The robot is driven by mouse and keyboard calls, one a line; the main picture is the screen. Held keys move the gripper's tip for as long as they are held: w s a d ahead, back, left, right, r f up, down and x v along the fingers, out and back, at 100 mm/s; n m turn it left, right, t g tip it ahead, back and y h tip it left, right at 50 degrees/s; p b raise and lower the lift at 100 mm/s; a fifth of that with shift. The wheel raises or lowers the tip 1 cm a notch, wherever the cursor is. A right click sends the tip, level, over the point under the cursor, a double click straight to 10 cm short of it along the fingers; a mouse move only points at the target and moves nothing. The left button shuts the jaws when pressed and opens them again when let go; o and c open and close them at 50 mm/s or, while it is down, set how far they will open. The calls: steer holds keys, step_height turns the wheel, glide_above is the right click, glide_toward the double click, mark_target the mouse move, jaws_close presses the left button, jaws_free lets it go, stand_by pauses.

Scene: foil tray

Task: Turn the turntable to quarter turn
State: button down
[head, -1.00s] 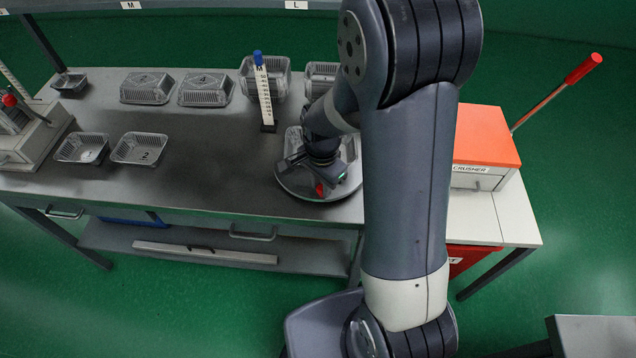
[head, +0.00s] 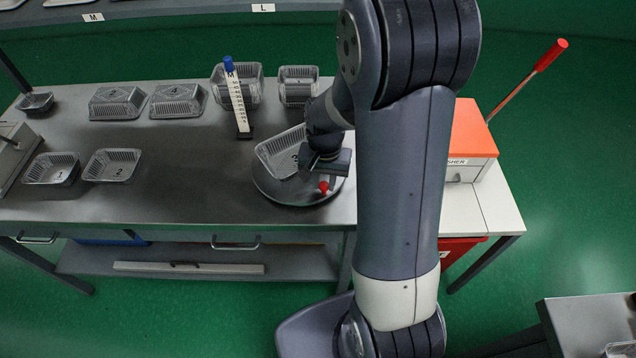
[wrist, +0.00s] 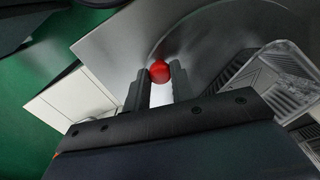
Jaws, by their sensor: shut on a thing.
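The turntable (head: 270,190) is a round grey metal disc near the front edge of the bench; its rim also shows in the wrist view (wrist: 215,25). A foil tray (head: 280,155) marked 3 sits on it, turned at an angle, and shows at the right of the wrist view (wrist: 290,75). A red knob (head: 324,186) stands near the turntable's front right edge. My gripper (wrist: 161,80) is shut on the red knob (wrist: 160,71), with one finger on each side of it. In the head view my wrist hides part of the turntable and tray.
Several foil trays stand on the bench, two of them (head: 52,168) (head: 112,165) at the left. An upright scale with a blue top (head: 235,95) stands behind the turntable. The orange-topped crusher box (head: 468,140) with a red-handled lever (head: 540,65) is at the right.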

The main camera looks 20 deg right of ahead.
mark_target(338, 179)
steer(key=shift+w+d+n, duration=0.3)
steer(key=shift+d+n, duration=0.4)
steer(key=shift+n, duration=0.05)
steer(key=shift+w+d+n, duration=0.3)
steer(key=shift+d+n, duration=0.4)
steer(key=shift+n, duration=0.05)
steer(key=shift+w+d+n+b, duration=0.45)
steer(key=shift+w+d+n, duration=0.4)
steer(key=shift+n, duration=0.25)
steer(key=shift+w+d+n, duration=0.95)
steer(key=shift+n, duration=0.55)
steer(key=shift+w+d+n, duration=0.3)
steer(key=shift+w+n, duration=0.35)
steer(key=shift+n, duration=0.05)
steer(key=shift+w+d+n, duration=0.3)
steer(key=shift+w+n, duration=0.3)
steer(key=shift+n, duration=0.1)
steer(key=shift+w, duration=0.1)
steer(key=c, duration=1.2)
jaws_free()
step_height(338, 179, up, 11)
steer(key=shift+b, duration=0.45)
